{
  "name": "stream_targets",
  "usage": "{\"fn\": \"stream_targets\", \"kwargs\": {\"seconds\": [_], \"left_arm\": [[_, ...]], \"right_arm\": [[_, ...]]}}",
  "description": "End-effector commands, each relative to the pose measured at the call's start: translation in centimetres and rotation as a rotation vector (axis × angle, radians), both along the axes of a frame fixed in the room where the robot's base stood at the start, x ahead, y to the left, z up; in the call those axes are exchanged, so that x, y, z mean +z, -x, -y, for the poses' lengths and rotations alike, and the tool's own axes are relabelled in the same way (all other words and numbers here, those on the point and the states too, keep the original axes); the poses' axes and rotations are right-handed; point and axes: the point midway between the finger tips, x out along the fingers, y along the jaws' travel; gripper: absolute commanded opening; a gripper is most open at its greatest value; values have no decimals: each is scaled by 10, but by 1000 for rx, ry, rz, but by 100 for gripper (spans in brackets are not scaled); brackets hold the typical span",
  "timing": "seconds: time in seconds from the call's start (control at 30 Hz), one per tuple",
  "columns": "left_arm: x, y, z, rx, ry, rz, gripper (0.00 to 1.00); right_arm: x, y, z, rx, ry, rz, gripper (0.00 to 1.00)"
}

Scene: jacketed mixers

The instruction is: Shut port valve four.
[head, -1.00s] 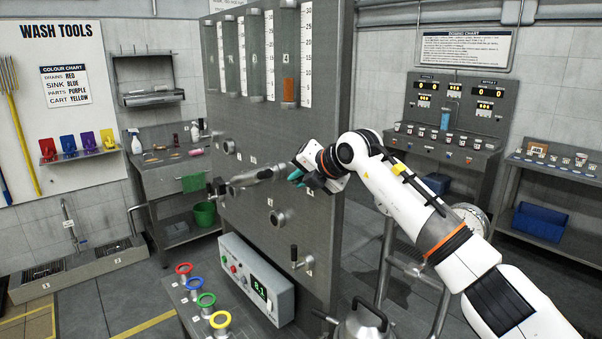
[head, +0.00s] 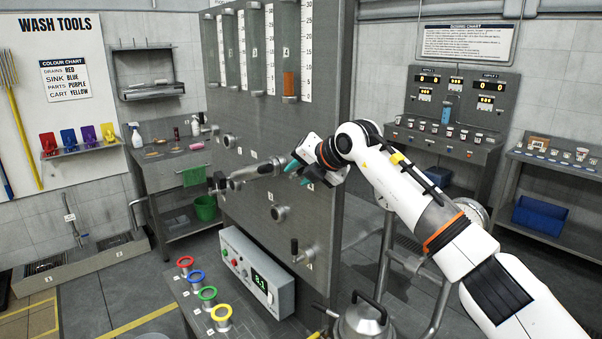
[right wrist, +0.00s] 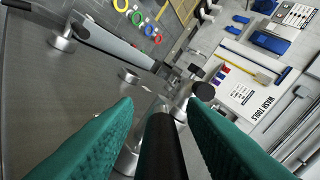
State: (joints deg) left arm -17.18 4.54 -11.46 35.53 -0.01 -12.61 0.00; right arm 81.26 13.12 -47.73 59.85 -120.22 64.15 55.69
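The grey upright panel (head: 330,150) carries several port fittings and valves. Their small labels are too small to read, so I cannot tell which is four. A silver valve body (head: 252,172) with a lever sticks out mid-panel. My right gripper (head: 298,172), with teal fingertips, is at its right end. In the right wrist view the two teal fingers stand apart, with a black handle (right wrist: 163,145) between them and gaps on both sides. Another valve with a black upright lever (head: 295,251) is lower right on the panel. My left gripper is not in view.
A control box (head: 257,273) with a green display sits below the panel, beside several coloured rings (head: 208,294). A lidded steel vessel (head: 364,322) stands at the bottom front.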

Motion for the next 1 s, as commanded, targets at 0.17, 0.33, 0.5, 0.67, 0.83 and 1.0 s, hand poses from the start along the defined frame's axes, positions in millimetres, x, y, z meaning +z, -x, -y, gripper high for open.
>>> {"fn": "stream_targets", "kwargs": {"seconds": [0.17, 0.33, 0.5, 0.67, 0.83, 1.0], "left_arm": [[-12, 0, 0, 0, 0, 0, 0], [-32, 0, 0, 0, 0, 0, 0], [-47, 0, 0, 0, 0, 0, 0], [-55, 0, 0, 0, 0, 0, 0], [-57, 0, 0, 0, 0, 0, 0], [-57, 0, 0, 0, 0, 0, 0]], "right_arm": [[7, 10, 9, 0, -1, 4, 38], [25, 33, 26, -1, -1, 6, 38], [47, 57, 42, -2, -1, 5, 38], [61, 72, 53, -1, 0, 3, 38], [69, 79, 57, 0, 0, 0, 38], [70, 79, 58, 0, 0, 0, 38]]}}
